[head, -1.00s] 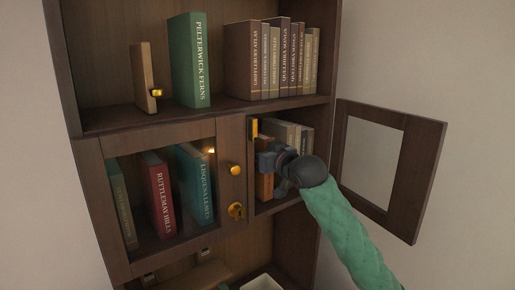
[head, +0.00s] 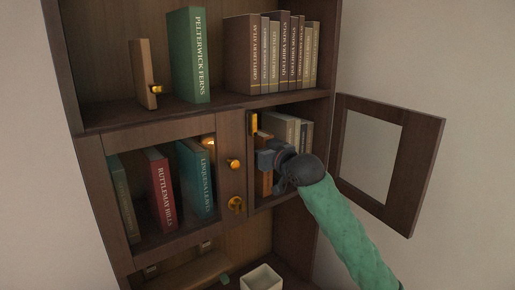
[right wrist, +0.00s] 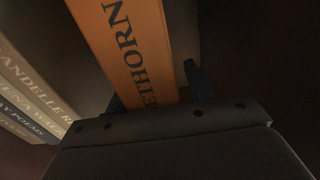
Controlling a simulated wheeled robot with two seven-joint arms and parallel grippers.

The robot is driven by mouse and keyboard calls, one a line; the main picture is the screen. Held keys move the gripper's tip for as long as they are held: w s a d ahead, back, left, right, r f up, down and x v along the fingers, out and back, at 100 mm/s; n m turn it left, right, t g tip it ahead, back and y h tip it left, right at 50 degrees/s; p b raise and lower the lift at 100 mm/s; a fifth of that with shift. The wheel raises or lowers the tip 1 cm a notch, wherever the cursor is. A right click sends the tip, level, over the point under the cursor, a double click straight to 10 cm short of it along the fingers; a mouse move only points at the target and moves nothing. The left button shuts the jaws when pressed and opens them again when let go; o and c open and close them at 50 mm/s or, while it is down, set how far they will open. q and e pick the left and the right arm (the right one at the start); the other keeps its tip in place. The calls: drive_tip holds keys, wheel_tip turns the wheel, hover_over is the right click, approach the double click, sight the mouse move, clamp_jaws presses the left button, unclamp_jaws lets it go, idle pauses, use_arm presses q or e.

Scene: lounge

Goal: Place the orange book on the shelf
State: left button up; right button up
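The orange book (head: 265,181) stands roughly upright in the right cabinet compartment, behind the open glass door, with part of it hidden by my gripper. My right gripper (head: 272,166) is at the book's front and reaches into the compartment from the right. In the right wrist view, the orange spine (right wrist: 138,55) with dark lettering lies between the two fingers (right wrist: 155,95). The shelf board under the book is mostly hidden. My left gripper is not in view.
Several pale and grey books (head: 293,131) stand right of the orange book, also in the wrist view (right wrist: 35,95). The open door (head: 414,170) stands right of my arm. A closed glass door (head: 222,170) covers the left compartment. A white box (head: 262,277) sits below.

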drive_tip(key=shift+r, duration=0.2)
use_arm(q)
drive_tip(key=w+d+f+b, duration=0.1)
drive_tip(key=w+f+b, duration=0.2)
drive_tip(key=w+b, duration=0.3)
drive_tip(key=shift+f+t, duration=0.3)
use_arm(e)
drive_tip(key=v, duration=1.2)
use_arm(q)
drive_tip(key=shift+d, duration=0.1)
